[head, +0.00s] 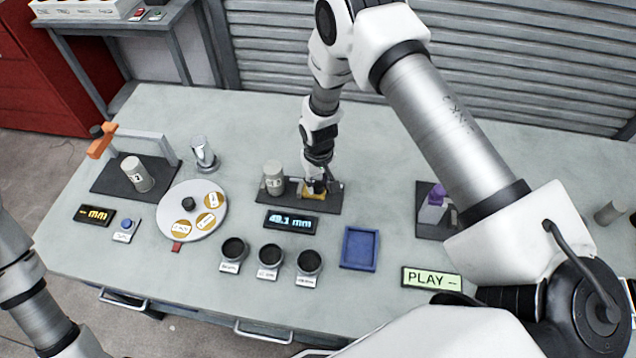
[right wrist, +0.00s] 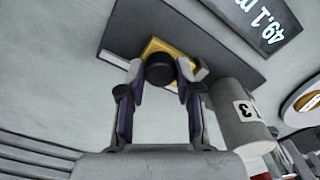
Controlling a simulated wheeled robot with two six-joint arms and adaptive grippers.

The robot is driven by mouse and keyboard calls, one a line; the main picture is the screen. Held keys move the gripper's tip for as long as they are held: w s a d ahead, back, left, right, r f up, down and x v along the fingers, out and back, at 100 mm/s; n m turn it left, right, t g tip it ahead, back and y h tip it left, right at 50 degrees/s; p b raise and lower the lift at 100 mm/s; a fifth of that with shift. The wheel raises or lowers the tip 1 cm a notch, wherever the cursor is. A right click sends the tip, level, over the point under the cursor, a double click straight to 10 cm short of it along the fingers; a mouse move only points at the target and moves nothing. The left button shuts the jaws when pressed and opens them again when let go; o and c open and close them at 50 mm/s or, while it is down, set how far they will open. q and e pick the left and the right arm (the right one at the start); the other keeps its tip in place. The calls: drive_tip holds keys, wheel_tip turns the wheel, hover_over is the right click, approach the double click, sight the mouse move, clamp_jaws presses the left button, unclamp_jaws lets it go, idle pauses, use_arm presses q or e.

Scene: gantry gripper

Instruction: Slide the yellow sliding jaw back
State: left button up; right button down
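The yellow sliding jaw (head: 313,194) sits on a dark base plate in the middle of the table. It also shows in the right wrist view (right wrist: 158,46), with a black round knob (right wrist: 160,70) on it. My right gripper (head: 316,182) comes down from above. In the right wrist view its two fingertips (right wrist: 162,72) lie on either side of the knob and appear to touch it. A grey cylinder marked 3 (head: 274,178) stands on the plate left of the jaw; it also shows in the wrist view (right wrist: 240,112). My left gripper is out of view.
A display (head: 291,222) reading about 49.1 mm lies in front of the plate. Several black cups (head: 269,258), a blue tray (head: 359,248) and a round dial (head: 192,212) stand nearby. A purple-topped object (head: 434,203) stands at right.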

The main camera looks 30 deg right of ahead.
sight(322, 184)
drive_tip(key=shift+s, duration=0.1)
drive_tip(key=c, duration=0.8)
unclamp_jaws()
drive_tip(key=shift+f, duration=0.15)
drive_tip(key=shift+d, duration=0.35)
drive_tip(key=shift+a+r, duration=0.1)
drive_tip(key=shift+r, duration=0.2)
wheel_tip(322, 184, up, 11)
drive_tip(key=shift+r, duration=0.2)
drive_tip(key=shift+d, duration=0.2)
